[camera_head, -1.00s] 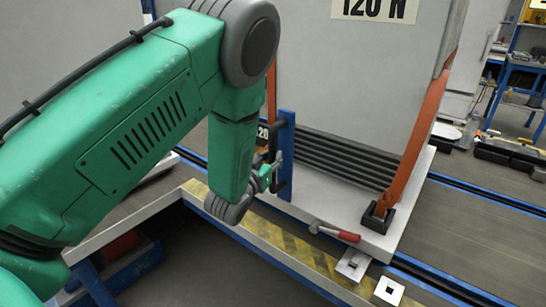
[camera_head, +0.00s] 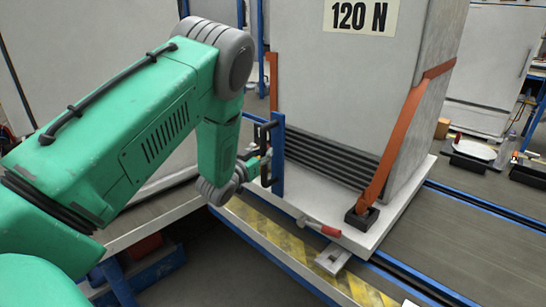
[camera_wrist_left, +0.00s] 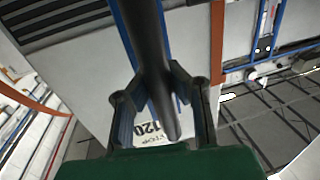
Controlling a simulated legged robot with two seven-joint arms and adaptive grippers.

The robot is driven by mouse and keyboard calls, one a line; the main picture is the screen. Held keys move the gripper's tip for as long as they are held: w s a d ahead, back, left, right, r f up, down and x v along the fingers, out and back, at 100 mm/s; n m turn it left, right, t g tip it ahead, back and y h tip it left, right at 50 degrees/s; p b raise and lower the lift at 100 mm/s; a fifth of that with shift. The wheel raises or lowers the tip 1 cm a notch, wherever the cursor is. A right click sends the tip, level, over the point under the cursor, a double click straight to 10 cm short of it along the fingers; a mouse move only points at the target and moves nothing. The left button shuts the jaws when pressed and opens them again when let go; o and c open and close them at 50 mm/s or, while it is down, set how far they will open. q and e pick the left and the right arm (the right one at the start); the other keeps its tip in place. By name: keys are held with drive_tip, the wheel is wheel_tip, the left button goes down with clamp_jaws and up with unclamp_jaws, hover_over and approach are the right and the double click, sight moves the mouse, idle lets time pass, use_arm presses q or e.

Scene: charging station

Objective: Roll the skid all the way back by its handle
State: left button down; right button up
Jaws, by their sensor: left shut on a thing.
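The skid (camera_head: 402,212) is a white platform carrying a tall grey block (camera_head: 350,95) labelled 120 N, held by orange straps. A blue post (camera_head: 279,150) with a black handle bar (camera_head: 264,170) stands at its near left side. My left gripper (camera_head: 253,168) is at this handle. In the left wrist view, its two fingers (camera_wrist_left: 158,98) close around the dark bar (camera_wrist_left: 150,45) from both sides. The fingers partly hide the bar in the head view. My right gripper is in neither view.
A yellow-and-black striped edge (camera_head: 275,240) runs along the near side of the skid. Blue rails (camera_head: 485,205) run past it at the right. A small lever with a red grip (camera_head: 322,229) sits on the skid's near edge.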

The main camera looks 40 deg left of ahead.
use_arm(q)
drive_tip(key=shift+s+a+y, duration=0.1)
drive_tip(key=shift+y, duration=0.3)
drive_tip(key=c, duration=1.6)
unclamp_jaws()
drive_tip(key=shift+s+a, duration=0.1)
drive_tip(key=shift+a, duration=0.05)
drive_tip(key=shift+o, duration=0.9)
drive_tip(key=shift+s+a+r, duration=0.1)
drive_tip(key=shift+s+a, duration=0.05)
drive_tip(key=shift+a, duration=0.05)
drive_tip(key=shift+d+f, duration=0.1)
drive_tip(key=shift+f, duration=0.1)
drive_tip(key=shift+d+r, duration=0.2)
drive_tip(key=shift+d, duration=0.15)
drive_tip(key=s+d, duration=0.1)
drive_tip(key=s, duration=1)
drive_tip(key=shift+s+f, duration=0.15)
drive_tip(key=shift+s, duration=0.15)
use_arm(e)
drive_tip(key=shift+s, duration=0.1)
use_arm(q)
drive_tip(key=shift+a+f, duration=0.1)
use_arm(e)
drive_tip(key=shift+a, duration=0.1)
